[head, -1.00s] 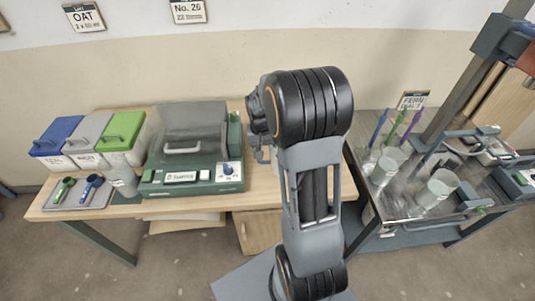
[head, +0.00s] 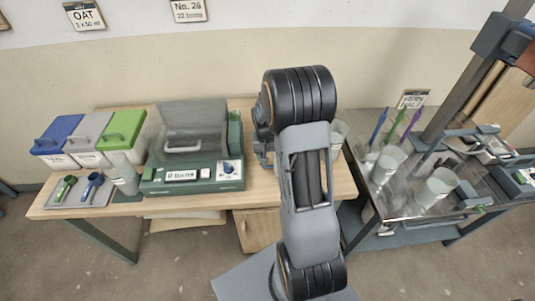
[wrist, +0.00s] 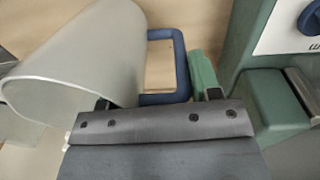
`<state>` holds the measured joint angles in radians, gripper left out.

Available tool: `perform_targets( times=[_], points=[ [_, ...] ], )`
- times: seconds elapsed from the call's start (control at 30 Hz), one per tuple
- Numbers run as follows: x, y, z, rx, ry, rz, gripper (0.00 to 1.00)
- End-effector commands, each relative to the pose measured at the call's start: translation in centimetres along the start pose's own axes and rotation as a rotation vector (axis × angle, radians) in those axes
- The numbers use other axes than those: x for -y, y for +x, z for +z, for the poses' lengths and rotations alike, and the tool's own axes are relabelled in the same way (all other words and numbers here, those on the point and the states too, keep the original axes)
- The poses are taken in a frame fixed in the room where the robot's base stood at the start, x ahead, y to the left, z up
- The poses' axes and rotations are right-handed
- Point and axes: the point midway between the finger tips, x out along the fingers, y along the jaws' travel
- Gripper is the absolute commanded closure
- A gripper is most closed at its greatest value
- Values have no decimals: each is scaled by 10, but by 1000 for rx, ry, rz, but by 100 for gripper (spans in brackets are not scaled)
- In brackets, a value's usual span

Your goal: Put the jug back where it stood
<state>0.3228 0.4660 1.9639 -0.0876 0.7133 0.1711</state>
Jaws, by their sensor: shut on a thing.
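The jug (wrist: 85,55) is a pale grey, open-mouthed vessel with a dark blue handle (wrist: 181,65). It fills the left of the wrist view, tilted in the picture. My gripper (wrist: 155,95) is shut on the jug at its handle side, with a green finger showing right of the handle. In the head view a pale part of the jug (head: 340,134) shows just right of my arm, over the right end of the wooden table. I cannot tell whether the jug touches the table.
A green machine with a blue knob (head: 228,168) stands left of my arm; its casing (wrist: 268,105) is close on the right in the wrist view. Lidded bins (head: 120,138) and a scoop tray (head: 78,196) are further left. A metal cart (head: 410,205) with clear vessels stands right.

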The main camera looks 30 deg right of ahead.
Motion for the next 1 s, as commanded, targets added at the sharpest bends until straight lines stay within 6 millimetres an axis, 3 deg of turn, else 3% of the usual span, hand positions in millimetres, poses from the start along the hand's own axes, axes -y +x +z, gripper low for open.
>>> perform_targets(
  times=[0.07,0.1,0.37,0.73,1.0],
  points=[
    [0,3,0,0,0,0,96],
    [0,4,0,0,0,0,42],
    [0,2,0,0,0,0,17],
    [0,-7,-1,-3,1,0,17],
    [0,-57,-1,-6,1,-1,17]
  ],
)
